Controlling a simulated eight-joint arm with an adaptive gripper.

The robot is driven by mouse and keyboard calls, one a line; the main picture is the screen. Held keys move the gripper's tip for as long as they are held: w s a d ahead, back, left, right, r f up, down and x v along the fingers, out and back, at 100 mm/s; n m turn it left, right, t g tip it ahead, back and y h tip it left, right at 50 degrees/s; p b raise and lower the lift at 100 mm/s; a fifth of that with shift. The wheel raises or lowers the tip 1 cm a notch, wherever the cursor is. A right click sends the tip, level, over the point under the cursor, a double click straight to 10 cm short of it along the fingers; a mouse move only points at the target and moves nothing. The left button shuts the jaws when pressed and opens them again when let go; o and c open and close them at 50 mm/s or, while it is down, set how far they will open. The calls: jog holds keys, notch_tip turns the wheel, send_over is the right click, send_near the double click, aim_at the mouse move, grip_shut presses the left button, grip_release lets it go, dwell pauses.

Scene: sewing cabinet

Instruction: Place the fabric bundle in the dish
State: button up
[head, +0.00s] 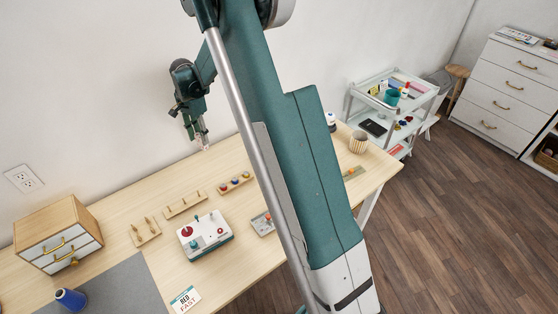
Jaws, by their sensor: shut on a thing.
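My gripper (201,142) hangs above the back part of the wooden table, near the wall. It is shut on a small pale thing at its fingertips, too small here to tell whether it is the fabric bundle. No fabric bundle can be made out for sure elsewhere. A shallow grey tray (258,228) with small items lies on the table, partly behind my arm. I cannot tell whether it is the dish; no other clear dish shows. My arm hides much of the table's right half.
A small drawer cabinet (60,240) and a blue spool (70,299) are left. A ribbed cup (358,142) stands right.

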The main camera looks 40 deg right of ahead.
jog(key=shift+r, duration=0.1)
notch_tip(320, 180, up, 26)
jog(key=r, duration=0.1)
jog(key=s+d+r+m, duration=0.1)
jog(key=s+d, duration=1.4)
jog(key=d, duration=0.3)
jog(key=s+d+m, duration=0.1)
jog(key=s+d, duration=0.3)
jog(key=s, duration=0.5)
jog(key=s+d+f, duration=0.1)
jog(key=s+d, duration=0.3)
jog(key=s, duration=0.5)
jog(key=s+d+m, duration=0.1)
jog(key=s+d, duration=0.3)
jog(key=s, duration=0.5)
notch_tip(320, 180, down, 26)
jog(key=shift+s+d+b, duration=0.15)
jog(key=shift+s+b, duration=0.05)
jog(key=shift+b, duration=0.15)
jog(key=shift+f, duration=0.2)
jog(key=shift+f+b, duration=0.55)
jog(key=shift+f, duration=2.25)
